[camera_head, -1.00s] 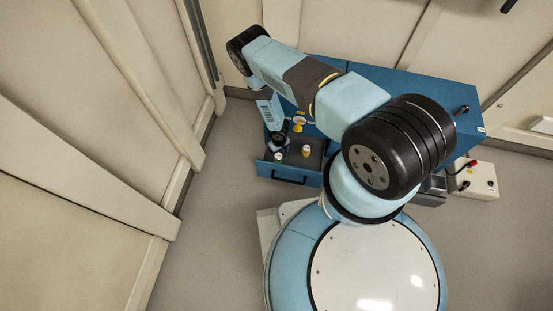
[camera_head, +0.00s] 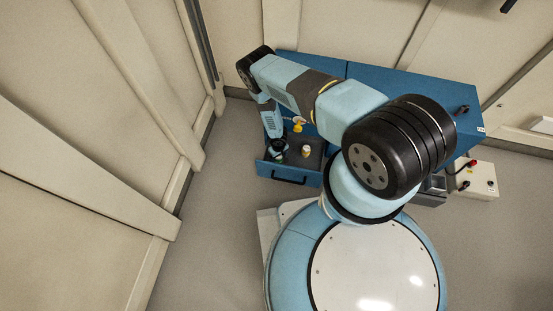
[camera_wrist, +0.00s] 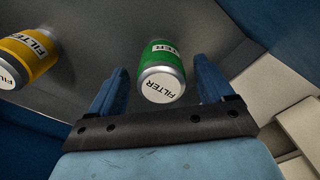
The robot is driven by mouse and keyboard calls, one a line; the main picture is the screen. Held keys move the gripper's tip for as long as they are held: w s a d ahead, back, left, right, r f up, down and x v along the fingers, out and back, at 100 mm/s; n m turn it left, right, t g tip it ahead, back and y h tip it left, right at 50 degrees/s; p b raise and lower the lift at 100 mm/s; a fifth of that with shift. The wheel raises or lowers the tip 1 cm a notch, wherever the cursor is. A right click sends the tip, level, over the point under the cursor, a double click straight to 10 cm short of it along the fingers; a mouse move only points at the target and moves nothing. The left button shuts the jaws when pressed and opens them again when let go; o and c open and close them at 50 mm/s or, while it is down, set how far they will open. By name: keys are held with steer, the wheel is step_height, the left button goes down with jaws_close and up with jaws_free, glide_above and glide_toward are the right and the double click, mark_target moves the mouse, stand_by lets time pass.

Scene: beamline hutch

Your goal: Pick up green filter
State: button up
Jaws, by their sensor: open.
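The green filter (camera_wrist: 161,70) is a small can with a green band, silver rim and white end marked FILTER. In the wrist view it lies between the two open fingers of my gripper (camera_wrist: 163,85), with gaps visible on both sides. How far the fingertips reach down around the can is hard to tell.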

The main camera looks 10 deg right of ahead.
steer(key=c, duration=1.2)
steer(key=shift+c, duration=0.2)
